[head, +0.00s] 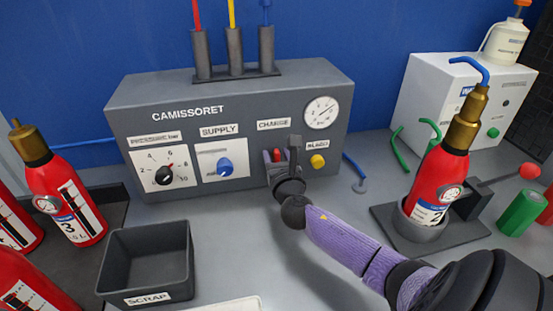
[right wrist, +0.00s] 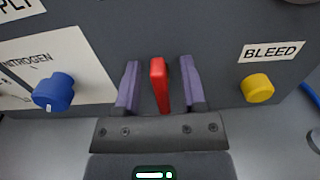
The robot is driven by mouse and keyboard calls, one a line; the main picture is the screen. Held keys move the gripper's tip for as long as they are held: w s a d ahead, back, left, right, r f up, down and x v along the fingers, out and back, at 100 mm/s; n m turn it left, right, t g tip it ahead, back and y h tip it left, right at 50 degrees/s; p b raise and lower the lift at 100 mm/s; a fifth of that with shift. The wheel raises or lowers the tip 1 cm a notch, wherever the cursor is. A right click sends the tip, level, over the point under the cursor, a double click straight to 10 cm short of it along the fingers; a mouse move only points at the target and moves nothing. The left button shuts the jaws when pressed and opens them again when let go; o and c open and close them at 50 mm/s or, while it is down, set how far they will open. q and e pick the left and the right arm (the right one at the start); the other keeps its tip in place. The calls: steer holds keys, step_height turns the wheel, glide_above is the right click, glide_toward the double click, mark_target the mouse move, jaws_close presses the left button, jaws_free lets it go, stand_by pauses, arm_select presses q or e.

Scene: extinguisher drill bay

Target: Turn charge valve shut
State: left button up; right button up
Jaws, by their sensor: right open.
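The charge valve is a red lever (head: 277,155) under the CHARGE label on the grey Camissoret panel (head: 130,95). My right gripper (head: 282,158) is at the panel and partly hides the lever in the head view. In the right wrist view the red lever (right wrist: 159,85) stands nearly upright between the two purple fingers of the right gripper (right wrist: 161,84). The fingers are open, one on each side, with a visible gap to the lever on both sides. The left gripper is in neither view.
The blue supply knob (head: 225,166) is left of the gripper, the yellow bleed button (head: 317,161) right. A gauge (head: 321,112) sits above. A red extinguisher (head: 438,175) stands in a holder at right. A scrap bin (head: 147,262) is front left.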

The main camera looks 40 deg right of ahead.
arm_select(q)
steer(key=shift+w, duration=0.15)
arm_select(e)
jaws_close()
stand_by(0.4)
steer(key=m, duration=0.6)
steer(key=d+m+b, duration=0.1)
steer(key=m, duration=0.2)
steer(key=shift+s+f, duration=0.25)
steer(key=m, duration=0.5)
steer(key=shift+s+d+f+b, duration=0.1)
steer(key=shift+d+f+b, duration=0.15)
steer(key=shift+b, duration=0.1)
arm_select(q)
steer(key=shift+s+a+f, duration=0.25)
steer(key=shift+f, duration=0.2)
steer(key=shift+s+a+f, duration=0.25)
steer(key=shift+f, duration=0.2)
arm_select(e)
steer(key=shift+f+m, duration=0.15)
steer(key=shift+m, duration=0.8)
steer(key=shift+f+m, duration=0.1)
steer(key=shift+m, duration=0.85)
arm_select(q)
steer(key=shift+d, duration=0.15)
